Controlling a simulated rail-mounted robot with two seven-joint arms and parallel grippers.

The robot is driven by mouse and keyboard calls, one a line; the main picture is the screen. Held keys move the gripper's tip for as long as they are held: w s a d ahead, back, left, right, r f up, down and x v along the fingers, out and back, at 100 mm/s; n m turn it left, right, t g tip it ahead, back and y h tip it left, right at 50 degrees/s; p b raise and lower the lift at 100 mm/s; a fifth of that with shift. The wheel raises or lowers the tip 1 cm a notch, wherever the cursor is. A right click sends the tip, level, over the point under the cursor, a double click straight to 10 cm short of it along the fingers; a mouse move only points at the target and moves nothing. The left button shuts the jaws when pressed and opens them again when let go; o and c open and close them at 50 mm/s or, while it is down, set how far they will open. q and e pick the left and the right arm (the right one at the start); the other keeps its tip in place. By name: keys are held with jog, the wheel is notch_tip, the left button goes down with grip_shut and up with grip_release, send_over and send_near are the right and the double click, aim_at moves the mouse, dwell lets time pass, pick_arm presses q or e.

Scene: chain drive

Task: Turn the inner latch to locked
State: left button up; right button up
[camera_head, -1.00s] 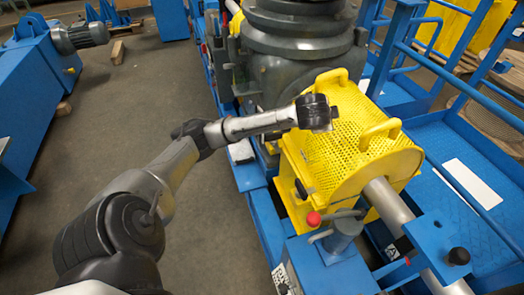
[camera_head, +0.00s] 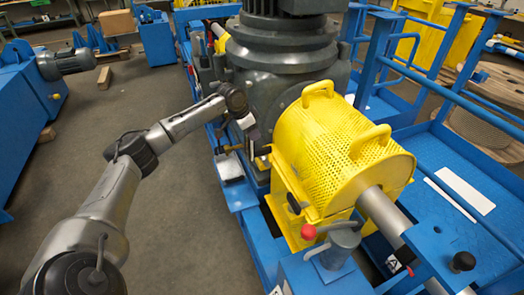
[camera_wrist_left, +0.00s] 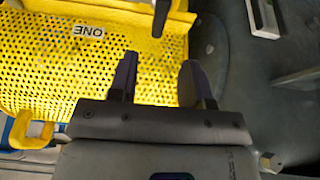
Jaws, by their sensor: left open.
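The yellow perforated guard (camera_head: 335,145) has two handles on top and stands over a grey shaft. A dark lever or latch (camera_wrist_left: 161,14) shows on its yellow edge at the top of the left wrist view. I cannot tell if it is locked. In the head view, a black knob (camera_head: 294,205) sits on the guard's near lower side. My left gripper (camera_head: 250,128) is beside the guard's far left end, near the grey gearbox. In the left wrist view its fingers (camera_wrist_left: 160,72) are open and empty, with the guard behind them. My right gripper is out of view.
The grey gearbox housing (camera_head: 290,65) stands close behind my left gripper. A red-knobbed lever (camera_head: 309,231) is at the guard's near end. Blue rails (camera_head: 440,75) line the right side.

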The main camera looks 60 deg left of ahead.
aim_at(263, 148)
pick_arm(q)
jog(key=b+x, duration=0.3)
jog(key=x, duration=0.8)
jog(key=shift+c, duration=0.2)
grip_shut()
